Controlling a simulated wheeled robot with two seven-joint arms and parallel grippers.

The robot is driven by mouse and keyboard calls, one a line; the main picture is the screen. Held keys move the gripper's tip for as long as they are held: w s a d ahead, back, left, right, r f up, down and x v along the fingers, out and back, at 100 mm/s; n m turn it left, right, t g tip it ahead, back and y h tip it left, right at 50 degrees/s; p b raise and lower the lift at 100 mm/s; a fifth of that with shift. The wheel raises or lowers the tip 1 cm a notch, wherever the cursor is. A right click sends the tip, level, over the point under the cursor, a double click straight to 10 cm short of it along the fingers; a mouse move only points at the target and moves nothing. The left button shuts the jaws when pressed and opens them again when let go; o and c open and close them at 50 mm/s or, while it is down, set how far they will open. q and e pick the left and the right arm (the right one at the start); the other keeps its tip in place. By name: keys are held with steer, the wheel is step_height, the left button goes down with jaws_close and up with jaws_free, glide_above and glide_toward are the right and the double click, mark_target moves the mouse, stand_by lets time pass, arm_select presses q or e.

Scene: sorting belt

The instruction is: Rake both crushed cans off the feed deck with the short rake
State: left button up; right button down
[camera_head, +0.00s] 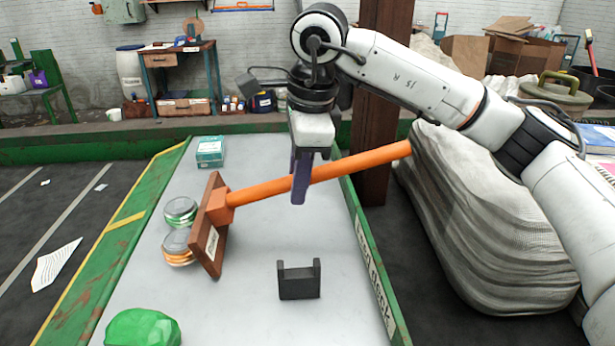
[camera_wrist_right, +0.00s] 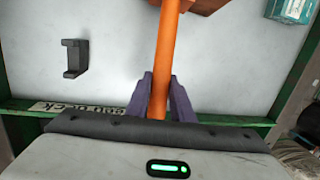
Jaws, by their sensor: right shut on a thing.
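The short rake has an orange handle (camera_head: 345,168) and a brown wooden head (camera_head: 209,225). My right gripper (camera_head: 299,190) is shut on the handle; its purple fingers (camera_wrist_right: 160,98) flank the handle in the right wrist view. The rake head stands on the pale feed deck (camera_head: 262,262), broad side toward the left. Two crushed cans sit just left of the head: a green-banded can (camera_head: 180,212) and an orange-banded can (camera_head: 178,247). The orange-banded can appears to touch the head or nearly so. My left gripper is not in view.
A dark U-shaped cradle (camera_head: 299,281) stands on the deck at the front right. A teal box (camera_head: 210,151) is at the far end and a green lump (camera_head: 143,328) at the near left. A green rail (camera_head: 110,240) runs along the left edge.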

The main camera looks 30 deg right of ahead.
mark_target(210, 198)
steer(key=shift+w+a+r+p, duration=0.1)
steer(key=shift+w+a+p, duration=0.8)
steer(key=shift+a, duration=1.25)
steer(key=shift+w+a+f+p, duration=0.1)
steer(key=shift+w+a+p, duration=0.45)
steer(key=shift+w+a, duration=1.1)
steer(key=shift+w+a+r+p, duration=0.1)
steer(key=shift+w+a+p, duration=0.55)
steer(key=shift+a, duration=2.1)
steer(key=shift+w+a+f+p, duration=0.4)
steer(key=shift+w+a+f, duration=0.3)
steer(key=shift+a, duration=0.95)
steer(key=shift+w+a+f+p, duration=0.45)
steer(key=shift+w+a, duration=0.4)
steer(key=shift+a, duration=0.75)
steer(key=shift+w+a+f+p, duration=0.3)
steer(key=shift+w+a+f, duration=0.45)
steer(key=shift+a, duration=0.9)
steer(key=shift+r, duration=0.1)
steer(key=w+d+p+v, duration=0.1)
steer(key=w+p+v, duration=0.2)
steer(key=v, duration=1)
steer(key=shift+s+d+r, duration=0.3)
steer(key=shift+s+r, duration=0.25)
steer(key=shift+r, duration=0.15)
